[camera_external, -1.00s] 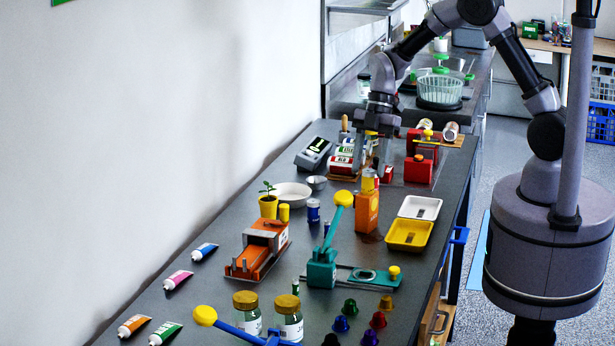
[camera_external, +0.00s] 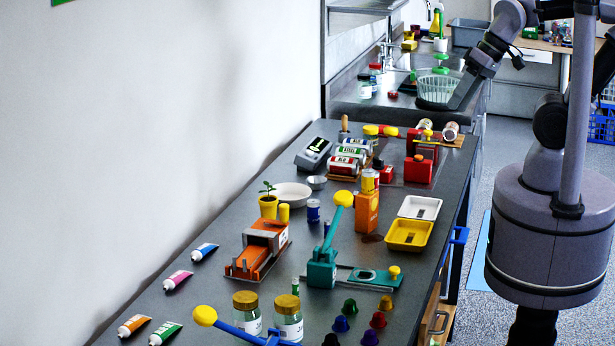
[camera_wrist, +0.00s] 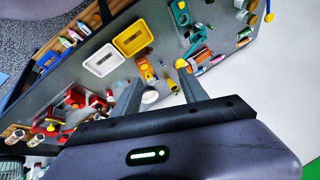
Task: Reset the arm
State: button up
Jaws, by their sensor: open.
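My gripper (camera_wrist: 163,88) shows in the wrist view with its two grey fingers spread apart and nothing held between them. In the external view my gripper (camera_external: 460,97) is at the upper right, pointing down and to the left. It is raised near the table's far right side and overlaps the green strainer basket in the picture. My arm is folded back close to my column. The gap between the fingers is too small to judge in the external view.
The dark table (camera_external: 190,290) holds an orange press (camera_external: 262,247), a teal lever device (camera_external: 321,270), white and yellow trays (camera_external: 408,234), cans (camera_external: 349,160) and a red device (camera_external: 420,160). The green basket (camera_external: 435,88) stands by the sink.

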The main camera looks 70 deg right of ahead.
jog(key=shift+s+a+f+m, duration=0.15)
jog(key=shift+s+m, duration=0.1)
jog(key=shift+m, duration=0.25)
jog(key=shift+f, duration=0.1)
